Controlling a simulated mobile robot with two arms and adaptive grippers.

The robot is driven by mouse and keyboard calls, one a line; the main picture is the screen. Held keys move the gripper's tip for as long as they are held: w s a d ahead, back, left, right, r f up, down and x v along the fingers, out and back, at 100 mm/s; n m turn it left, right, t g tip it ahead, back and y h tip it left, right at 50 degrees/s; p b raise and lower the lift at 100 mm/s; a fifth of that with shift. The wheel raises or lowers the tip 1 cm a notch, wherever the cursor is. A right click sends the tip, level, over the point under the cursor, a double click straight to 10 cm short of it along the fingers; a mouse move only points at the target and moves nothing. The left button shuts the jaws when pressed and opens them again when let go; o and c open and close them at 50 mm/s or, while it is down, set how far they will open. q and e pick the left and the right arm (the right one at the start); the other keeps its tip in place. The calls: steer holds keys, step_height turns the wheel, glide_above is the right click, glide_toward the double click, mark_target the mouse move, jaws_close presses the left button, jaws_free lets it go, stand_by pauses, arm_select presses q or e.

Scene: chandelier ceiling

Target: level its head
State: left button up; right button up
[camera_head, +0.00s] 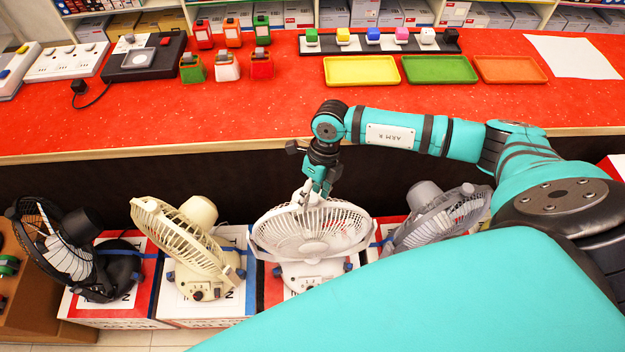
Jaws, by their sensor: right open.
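A white fan (311,236) stands on a red and white box in the lower middle, its round guard facing up towards the camera and its base below. My right gripper (304,196) reaches down from the counter side to the top rim of the white fan's guard. Its fingers are open and overlap the rim; I cannot tell whether they touch it. A cream fan (184,238) with a tilted head stands to the left. A black fan (62,245) is at far left and a grey fan (440,215) to the right, both with tilted heads. My left gripper is out of view.
A red counter (250,115) runs behind the fans. The fans stand close together on boxes. A wooden crate (35,300) is at lower left.

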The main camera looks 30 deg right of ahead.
steer(key=s+v, duration=0.1)
steer(key=v, duration=1)
steer(key=shift+w, duration=0.3)
steer(key=shift+a+r, duration=0.1)
